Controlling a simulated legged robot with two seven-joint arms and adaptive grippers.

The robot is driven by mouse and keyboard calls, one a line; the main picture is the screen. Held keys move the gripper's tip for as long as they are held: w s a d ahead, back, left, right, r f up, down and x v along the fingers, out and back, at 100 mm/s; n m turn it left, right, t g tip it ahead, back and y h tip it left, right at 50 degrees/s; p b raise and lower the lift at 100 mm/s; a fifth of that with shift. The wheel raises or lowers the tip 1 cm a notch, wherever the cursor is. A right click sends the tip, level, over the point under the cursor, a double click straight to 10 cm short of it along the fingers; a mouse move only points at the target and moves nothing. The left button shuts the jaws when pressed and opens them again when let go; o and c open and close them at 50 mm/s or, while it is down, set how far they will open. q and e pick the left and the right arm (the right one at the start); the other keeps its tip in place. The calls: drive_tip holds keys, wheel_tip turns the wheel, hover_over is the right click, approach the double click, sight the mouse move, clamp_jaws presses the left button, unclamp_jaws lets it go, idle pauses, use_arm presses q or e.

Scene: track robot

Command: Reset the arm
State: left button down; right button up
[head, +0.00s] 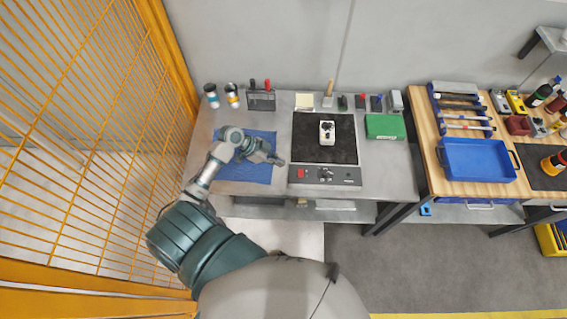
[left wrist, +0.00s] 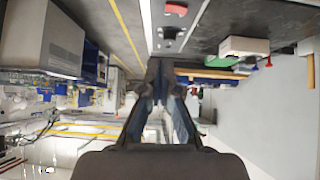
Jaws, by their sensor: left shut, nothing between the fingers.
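My left arm (head: 225,160) reaches in from the lower left in the head view, over the blue mat (head: 240,178) on the grey table. Its gripper (head: 281,162) is shut and empty, just left of the black panel's edge. In the left wrist view the gripper (left wrist: 160,75) shows from behind with its fingers together and nothing between them. My right gripper is not in either view.
A black panel (head: 305,150) with a white block (head: 327,133) sits right of the gripper, its control strip (head: 325,175) in front. A green box (head: 385,126) lies farther right. A yellow mesh fence (head: 90,120) stands left. A wooden bench holds a blue tray (head: 478,159).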

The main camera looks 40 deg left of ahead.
use_arm(q)
drive_tip(key=s+d+f+n+g+y, duration=0.2)
drive_tip(key=s+d+f+n+y, duration=0.1)
drive_tip(key=s+d+f, duration=0.4)
drive_tip(key=s+d+r+n+t+y, duration=0.1)
drive_tip(key=s+d+r+n+y, duration=0.15)
drive_tip(key=s+n+y, duration=0.6)
wheel_tip(320, 180, down, 25)
drive_tip(key=s+m+g+h+b, duration=0.1)
drive_tip(key=s+m+h+b, duration=0.1)
drive_tip(key=s+h, duration=0.15)
drive_tip(key=s+a+f+g+b, duration=0.1)
drive_tip(key=s+a+f+b, duration=0.1)
drive_tip(key=s+f, duration=1.6)
wheel_tip(320, 180, down, 3)
drive_tip(key=shift+a+g, duration=0.3)
drive_tip(key=shift+a, duration=0.3)
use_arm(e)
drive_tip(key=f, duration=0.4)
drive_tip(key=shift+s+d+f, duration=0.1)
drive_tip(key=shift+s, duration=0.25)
